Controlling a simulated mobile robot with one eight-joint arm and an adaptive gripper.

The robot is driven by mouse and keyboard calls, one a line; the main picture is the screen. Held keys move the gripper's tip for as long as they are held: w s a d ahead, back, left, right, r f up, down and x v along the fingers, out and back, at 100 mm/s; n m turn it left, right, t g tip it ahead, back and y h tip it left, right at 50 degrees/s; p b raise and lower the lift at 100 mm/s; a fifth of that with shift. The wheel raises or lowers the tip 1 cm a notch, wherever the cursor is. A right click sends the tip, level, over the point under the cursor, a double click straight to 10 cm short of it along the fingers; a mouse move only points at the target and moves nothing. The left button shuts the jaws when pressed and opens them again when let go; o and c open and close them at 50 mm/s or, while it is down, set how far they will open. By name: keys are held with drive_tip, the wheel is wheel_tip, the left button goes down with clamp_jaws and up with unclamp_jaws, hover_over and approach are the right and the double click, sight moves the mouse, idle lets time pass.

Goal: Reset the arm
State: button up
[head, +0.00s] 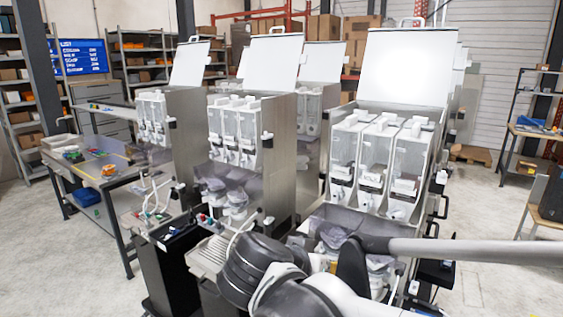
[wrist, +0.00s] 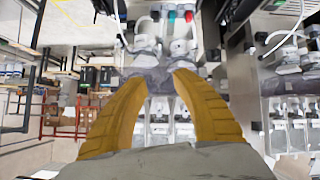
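My gripper (wrist: 157,80) shows in the wrist view as two ribbed yellow fingers. Their tips are apart, with nothing held between them. Behind the fingers are clear bags and white dispenser parts, seen upside down; I cannot tell how far away they are. In the head view my arm (head: 300,285) is folded across the bottom, in front of the dispenser row, with a grey link reaching to the right edge. The gripper itself cannot be made out in the head view.
A steel dispenser cabinet (head: 318,217) with clear bins (head: 375,160) and a raised lid (head: 404,68) stands close ahead. More such cabinets stand to its left. A workbench (head: 110,187) with small items is at the left. Open floor (head: 485,205) lies to the right.

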drive_tip(key=s+d+f+n+y+b, duration=0.1)
drive_tip(key=s+d+f+y+b, duration=0.1)
drive_tip(key=f, duration=0.4)
drive_tip(key=s+d+f+n+g+y+b, duration=0.1)
drive_tip(key=s+d+f+n+y+b, duration=0.1)
drive_tip(key=s+d+f+b, duration=0.2)
drive_tip(key=s+d+f+n+y+b, duration=0.1)
drive_tip(key=s+f+b, duration=0.4)
drive_tip(key=f, duration=0.5)
drive_tip(key=s+d+y, duration=0.1)
drive_tip(key=s+d, duration=0.1)
drive_tip(key=shift+s+d+f+n+g+b, duration=0.15)
drive_tip(key=shift+d+f+n+g+b, duration=0.15)
drive_tip(key=shift+d+n+b, duration=0.1)
